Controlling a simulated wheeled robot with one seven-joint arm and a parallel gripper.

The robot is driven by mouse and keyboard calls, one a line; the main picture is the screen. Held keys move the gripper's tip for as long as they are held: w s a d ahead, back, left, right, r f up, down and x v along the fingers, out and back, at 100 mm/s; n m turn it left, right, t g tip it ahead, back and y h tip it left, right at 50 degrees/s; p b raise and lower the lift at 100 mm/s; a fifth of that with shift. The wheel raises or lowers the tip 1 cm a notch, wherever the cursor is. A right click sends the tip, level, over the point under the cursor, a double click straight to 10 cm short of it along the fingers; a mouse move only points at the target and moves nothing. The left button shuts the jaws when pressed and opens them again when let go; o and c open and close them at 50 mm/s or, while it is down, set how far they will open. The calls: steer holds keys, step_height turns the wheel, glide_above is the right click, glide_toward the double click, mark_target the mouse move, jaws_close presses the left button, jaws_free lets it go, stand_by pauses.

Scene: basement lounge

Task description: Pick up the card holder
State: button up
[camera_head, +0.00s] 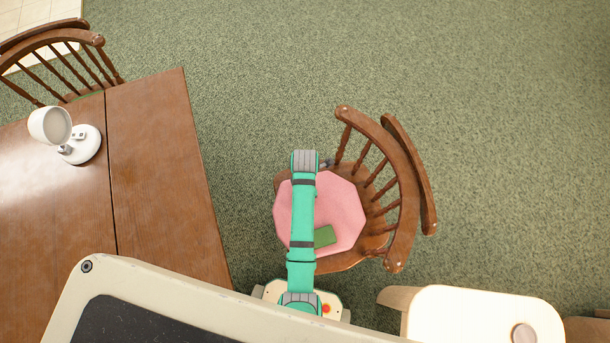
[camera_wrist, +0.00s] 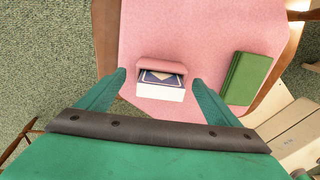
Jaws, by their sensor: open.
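The card holder (camera_wrist: 160,68) is a small pink case with a dark blue patterned card and a white front part. It sits on the pink seat cushion (camera_wrist: 215,30) of a wooden chair. My gripper (camera_wrist: 160,76) is open, with one green finger to the left of the holder and one to the right. It is empty, and I cannot tell how high the fingers are above the cushion. In the head view the cushion (camera_head: 341,207) shows, but my arm hides the card holder.
A green book-like item (camera_wrist: 246,78) lies on the cushion right of the holder, close to my right finger. The chair's spindled back (camera_head: 400,190) rises on the right in the head view. A wooden table (camera_head: 160,150) with a white lamp (camera_head: 82,146) stands left.

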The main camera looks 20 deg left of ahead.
steer(key=shift+d+f, duration=0.1)
steer(key=shift+f, duration=1.7)
steer(key=c, duration=1.1)
steer(key=shift+r, duration=0.1)
